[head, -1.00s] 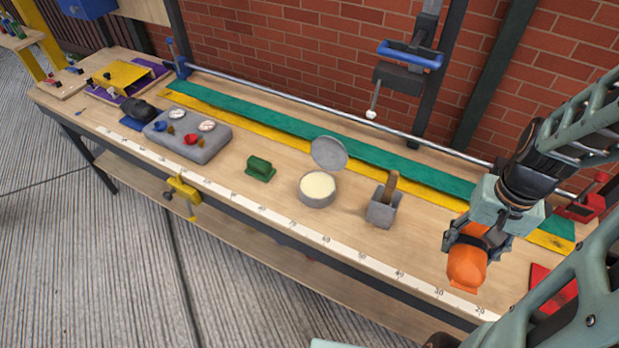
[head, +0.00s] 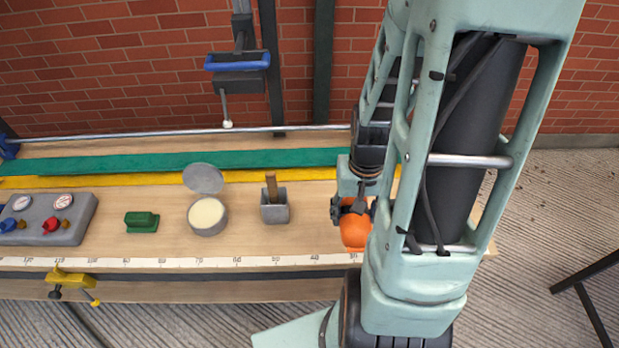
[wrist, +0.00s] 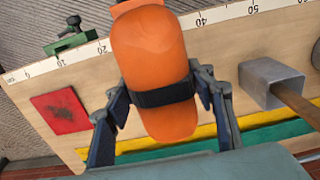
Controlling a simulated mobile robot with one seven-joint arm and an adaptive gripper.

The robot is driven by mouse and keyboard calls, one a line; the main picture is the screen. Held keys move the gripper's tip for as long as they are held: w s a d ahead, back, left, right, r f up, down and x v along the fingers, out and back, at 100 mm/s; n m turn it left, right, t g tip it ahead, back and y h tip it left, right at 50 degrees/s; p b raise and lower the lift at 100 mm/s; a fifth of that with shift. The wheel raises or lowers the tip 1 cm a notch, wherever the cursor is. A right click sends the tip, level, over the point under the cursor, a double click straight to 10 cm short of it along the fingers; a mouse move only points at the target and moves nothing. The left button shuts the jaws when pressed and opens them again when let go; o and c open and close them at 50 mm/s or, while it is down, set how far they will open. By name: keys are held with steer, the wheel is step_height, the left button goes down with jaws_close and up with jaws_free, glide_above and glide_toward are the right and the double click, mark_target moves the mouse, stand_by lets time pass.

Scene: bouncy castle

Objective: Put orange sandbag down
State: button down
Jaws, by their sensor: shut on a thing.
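The orange sandbag (head: 355,232) is a rounded bag with a dark band around its middle, seen well in the wrist view (wrist: 150,45). My gripper (head: 350,210) is shut on it, with a finger on each side near the band in the wrist view. The bag hangs over the right part of the workbench (head: 310,215), near the ruler strip. Its gap to the bench top is hard to judge. My arm hides part of the bag and the bench's right end in the head view.
A red mat (wrist: 60,112) lies on bare wood beside the bag. A grey box with a wooden handle (head: 274,208), a round tin with its lid up (head: 207,215) and a green block (head: 141,222) stand to the left. A green clamp (wrist: 72,38) sits at the bench edge.

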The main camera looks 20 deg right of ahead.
steer(key=shift+w+a+p, duration=0.2)
steer(key=shift+w+p, duration=0.05)
steer(key=shift+p, duration=0.4)
steer(key=b, duration=0.7)
glide_above(320, 221)
steer(key=f, duration=0.7)
steer(key=shift+s+d+f, duration=0.2)
steer(key=shift+s, duration=0.05)
steer(key=shift+w+a+f, duration=0.1)
steer(key=shift+w+f, duration=0.15)
steer(key=shift+f, duration=0.2)
steer(key=shift+w+f+b, duration=0.1)
steer(key=shift+f+b, duration=1.1)
steer(key=shift+f, duration=0.3)
steer(key=shift+f, duration=0.1)
steer(key=shift+f, duration=0.1)
steer(key=c, duration=0.9)
jaws_free()
steer(key=shift+r, duration=0.2)
